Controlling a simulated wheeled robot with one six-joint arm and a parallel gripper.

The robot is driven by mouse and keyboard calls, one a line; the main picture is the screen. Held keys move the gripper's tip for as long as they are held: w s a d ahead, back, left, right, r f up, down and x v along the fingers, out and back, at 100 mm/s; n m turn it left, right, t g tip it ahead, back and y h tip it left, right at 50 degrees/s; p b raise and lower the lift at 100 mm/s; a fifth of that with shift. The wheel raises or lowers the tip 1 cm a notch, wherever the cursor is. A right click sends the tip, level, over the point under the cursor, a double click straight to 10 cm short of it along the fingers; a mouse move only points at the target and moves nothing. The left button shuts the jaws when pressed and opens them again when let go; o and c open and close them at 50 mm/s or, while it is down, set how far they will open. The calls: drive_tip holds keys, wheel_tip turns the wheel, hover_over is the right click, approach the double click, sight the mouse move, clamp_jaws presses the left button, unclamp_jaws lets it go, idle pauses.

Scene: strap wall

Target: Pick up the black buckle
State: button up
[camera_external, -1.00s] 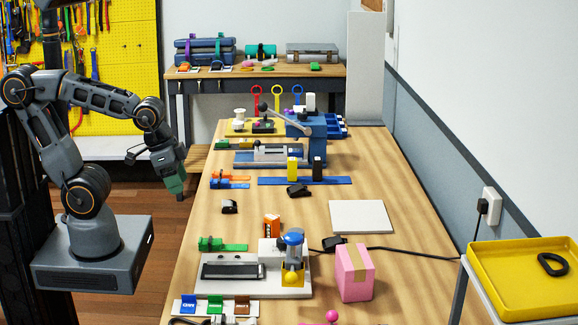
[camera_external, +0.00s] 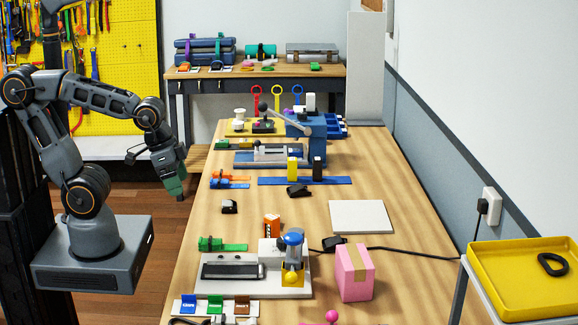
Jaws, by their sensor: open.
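A small black piece with a pale face (camera_external: 229,207), possibly a buckle, lies on the left part of the long wooden table. Another small black piece (camera_external: 299,191) lies in front of the blue strap. A black ring-like piece (camera_external: 552,264) lies in the yellow tray at the right. I cannot tell for sure which of these is the black buckle. My gripper (camera_external: 181,194) is open and points down, left of the table edge and apart from all of them. Its fingertips are small and partly unclear, and I see nothing held.
The wooden table (camera_external: 400,215) holds a blue strap (camera_external: 335,181), a white plate (camera_external: 361,217), a pink box (camera_external: 354,272) and a white fixture with a blue-topped post (camera_external: 291,238). A black cable crosses its right side. The yellow tray (camera_external: 490,255) stands at the right.

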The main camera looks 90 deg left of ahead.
drive_tip(key=w+a+f+n+g, duration=0.1)
drive_tip(key=a+f+n, duration=0.1)
drive_tip(key=a, duration=0.2)
drive_tip(key=r+g, duration=0.1)
drive_tip(key=g, duration=0.1)
hover_over(224, 202)
drive_tip(key=shift+m+g, duration=0.3)
drive_tip(key=shift+m, duration=0.3)
drive_tip(key=f, duration=0.7)
drive_tip(key=shift+w+d+f, duration=0.1)
drive_tip(key=shift+d+f, duration=0.1)
drive_tip(key=shift+d, duration=0.05)
drive_tip(key=shift+a+f, duration=0.15)
drive_tip(key=shift+f, duration=2.9)
drive_tip(key=c, duration=0.9)
drive_tip(key=shift+r, duration=0.15)
